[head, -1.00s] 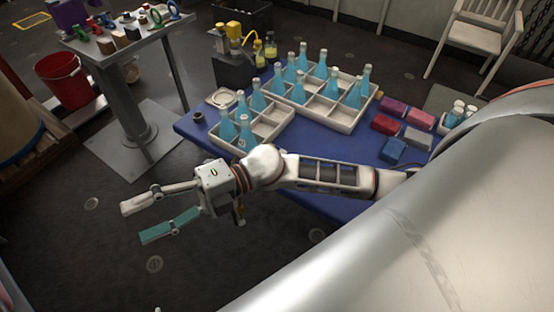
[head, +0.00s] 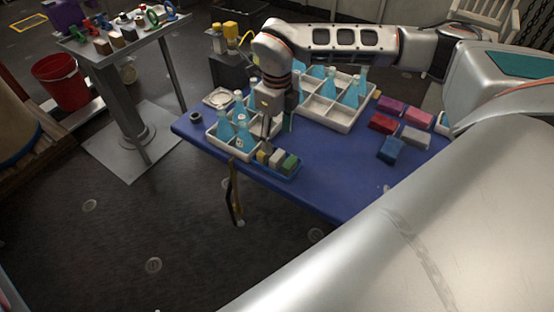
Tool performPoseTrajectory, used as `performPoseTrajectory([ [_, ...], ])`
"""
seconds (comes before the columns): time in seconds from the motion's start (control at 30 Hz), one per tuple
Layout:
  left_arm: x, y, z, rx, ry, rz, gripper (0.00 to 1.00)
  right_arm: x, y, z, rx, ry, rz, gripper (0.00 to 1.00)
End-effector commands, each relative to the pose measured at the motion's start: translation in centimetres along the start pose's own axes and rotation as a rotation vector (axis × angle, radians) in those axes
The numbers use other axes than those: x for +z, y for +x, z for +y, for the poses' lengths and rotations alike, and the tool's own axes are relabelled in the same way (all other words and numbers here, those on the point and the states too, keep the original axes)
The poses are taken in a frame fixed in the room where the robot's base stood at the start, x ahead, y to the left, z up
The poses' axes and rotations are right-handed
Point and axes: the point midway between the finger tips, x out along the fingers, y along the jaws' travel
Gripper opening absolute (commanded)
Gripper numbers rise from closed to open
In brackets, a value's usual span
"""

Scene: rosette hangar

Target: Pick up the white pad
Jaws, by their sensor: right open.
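A pale, whitish pad (head: 275,159) sits in a small blue tray (head: 284,175) at the table's front edge, between a yellow pad (head: 264,156) and a green pad (head: 290,163). My right gripper (head: 277,130) points down just above and behind this tray, its jaws open with nothing seen between them. Whether a fingertip touches the pad cannot be told. A pale grey pad (head: 416,138) also lies on the table at the right. My left gripper is not in view.
Crates with blue bottles, a near one (head: 216,142) and a far one (head: 345,124), stand close beside and behind the gripper. Red (head: 383,124), purple (head: 391,105) and blue (head: 391,150) pads lie at the right. The blue table (head: 330,165) is bare between tray and pads.

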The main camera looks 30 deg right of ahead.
Motion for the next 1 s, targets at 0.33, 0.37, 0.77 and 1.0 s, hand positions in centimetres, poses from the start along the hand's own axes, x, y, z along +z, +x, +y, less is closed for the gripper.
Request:
performPoseTrajectory([
  [0.33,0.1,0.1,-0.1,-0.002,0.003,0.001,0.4,-0.1,3.4,0.1,0.004,-0.003,0.002,0.58],
  [0.37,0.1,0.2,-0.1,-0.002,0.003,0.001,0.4,-0.1,3.8,0.2,0.004,-0.003,0.003,0.58],
  [0.77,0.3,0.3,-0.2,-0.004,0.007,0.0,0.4,-0.1,7.1,0.1,0.004,-0.002,0.0,0.58],
  [1.0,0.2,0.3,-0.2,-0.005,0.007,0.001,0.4,-0.1,7.1,0.1,0.004,-0.003,0.0,0.29],
])
